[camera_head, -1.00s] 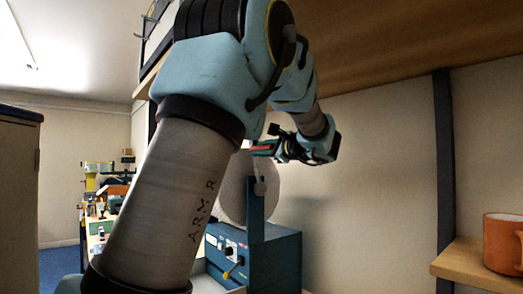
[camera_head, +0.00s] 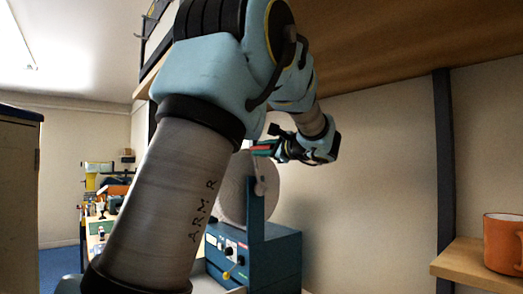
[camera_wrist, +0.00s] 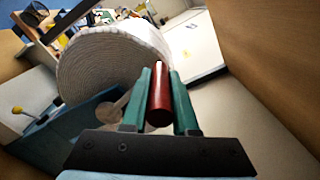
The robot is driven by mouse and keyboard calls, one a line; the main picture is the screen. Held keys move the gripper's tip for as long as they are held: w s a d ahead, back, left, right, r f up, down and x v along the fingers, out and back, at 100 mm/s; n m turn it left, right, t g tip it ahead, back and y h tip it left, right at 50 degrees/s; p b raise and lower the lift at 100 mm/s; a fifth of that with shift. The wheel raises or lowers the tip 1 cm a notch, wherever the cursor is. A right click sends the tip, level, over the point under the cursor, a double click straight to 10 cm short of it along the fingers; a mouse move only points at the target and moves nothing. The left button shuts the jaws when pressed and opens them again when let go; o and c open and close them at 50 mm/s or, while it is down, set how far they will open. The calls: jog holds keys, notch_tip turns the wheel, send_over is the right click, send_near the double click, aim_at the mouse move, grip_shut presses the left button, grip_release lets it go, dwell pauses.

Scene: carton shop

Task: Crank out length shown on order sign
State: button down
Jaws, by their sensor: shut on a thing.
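A blue machine (camera_head: 275,255) stands against the wall, with a large pale roll (camera_head: 233,195) mounted on its upright plate. The roll also shows in the wrist view (camera_wrist: 115,65). A grey crank arm (camera_wrist: 115,110) shows beside the fingers. The machine's front has knobs and a yellow-tipped lever (camera_head: 228,273). I cannot make out an order sign; my arm hides much of the middle.
A wooden shelf (camera_head: 400,40) hangs above my arm. A dark post (camera_head: 444,160) and a low shelf (camera_head: 462,264) with an orange mug (camera_head: 503,243) stand at the right. A cluttered bench (camera_head: 100,228) is at the back left.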

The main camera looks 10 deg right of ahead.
jog(key=shift+a+f+b, duration=0.1)
jog(key=shift+f+b, duration=0.1)
jog(key=shift+b, duration=0.2)
jog(key=s+a+f+n+b, duration=0.2)
jog(key=f+n+b, duration=0.6)
jog(key=b, duration=1.4)
jog(key=s+a+f+n+b, duration=0.2)
jog(key=a+f+n+b, duration=0.3)
jog(key=b, duration=1.8)
jog(key=shift+s+a+f+n, duration=0.25)
jog(key=shift+f+n, duration=1.45)
jog(key=shift+n, duration=1)
